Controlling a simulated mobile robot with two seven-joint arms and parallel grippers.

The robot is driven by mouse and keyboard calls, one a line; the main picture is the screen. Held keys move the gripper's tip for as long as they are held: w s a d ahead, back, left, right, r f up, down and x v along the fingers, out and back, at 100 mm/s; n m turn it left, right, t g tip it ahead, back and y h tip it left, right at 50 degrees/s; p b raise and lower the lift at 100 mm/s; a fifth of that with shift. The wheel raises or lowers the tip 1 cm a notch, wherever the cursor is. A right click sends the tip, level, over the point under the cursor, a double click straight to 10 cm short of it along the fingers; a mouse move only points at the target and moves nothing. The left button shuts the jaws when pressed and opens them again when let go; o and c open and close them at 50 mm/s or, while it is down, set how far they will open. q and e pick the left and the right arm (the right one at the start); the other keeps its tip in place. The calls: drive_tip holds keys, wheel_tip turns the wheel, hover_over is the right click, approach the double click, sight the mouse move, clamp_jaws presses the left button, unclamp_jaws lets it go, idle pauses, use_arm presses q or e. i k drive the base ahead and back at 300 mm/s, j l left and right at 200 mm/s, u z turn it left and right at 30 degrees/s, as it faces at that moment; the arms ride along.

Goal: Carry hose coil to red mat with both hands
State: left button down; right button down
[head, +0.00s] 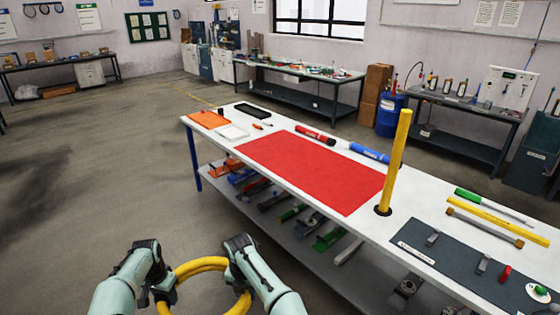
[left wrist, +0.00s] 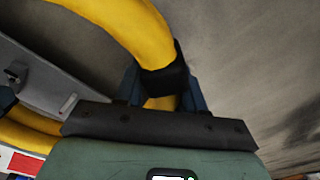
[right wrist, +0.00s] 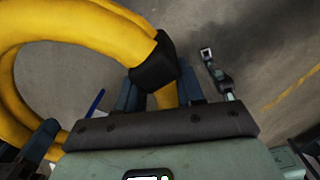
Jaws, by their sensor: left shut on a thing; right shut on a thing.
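The yellow hose coil (head: 201,264) hangs between my two arms in front of the white table, over the floor. My left gripper (left wrist: 160,85) is shut on a dark band of the coil, and my right gripper (right wrist: 155,75) is shut on another dark band on its other side. The coil also shows in the left wrist view (left wrist: 115,22) and the right wrist view (right wrist: 65,18). In the head view the fingertips are hidden behind my arms. The red mat (head: 310,170) lies flat and bare on the white table, beyond the coil and to its right.
A yellow post (head: 395,160) stands upright at the mat's right end. A red tube (head: 315,135) and a blue tube (head: 369,153) lie along its far edge. An orange tray (head: 207,119) is at the table's left end. Open floor lies left of the table.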

sight(303, 163)
drive_tip(key=i+l+u, duration=0.2)
drive_tip(key=i, duration=0.55)
drive_tip(key=i+j+u, duration=0.25)
drive_tip(key=i, duration=0.5)
drive_tip(key=i+z, duration=0.25)
drive_tip(key=i, duration=0.5)
drive_tip(key=i+z, duration=0.2)
drive_tip(key=z, duration=0.15)
drive_tip(key=i+j+z, duration=0.3)
drive_tip(key=i+z, duration=0.2)
drive_tip(key=z, duration=0.2)
drive_tip(key=i+j+z, duration=0.15)
drive_tip(key=z, duration=0.25)
drive_tip(key=i+j+z, duration=0.1)
drive_tip(key=z, duration=0.35)
drive_tip(key=i+j+z, duration=0.1)
drive_tip(key=j+z, duration=0.3)
drive_tip(key=l, duration=0.1)
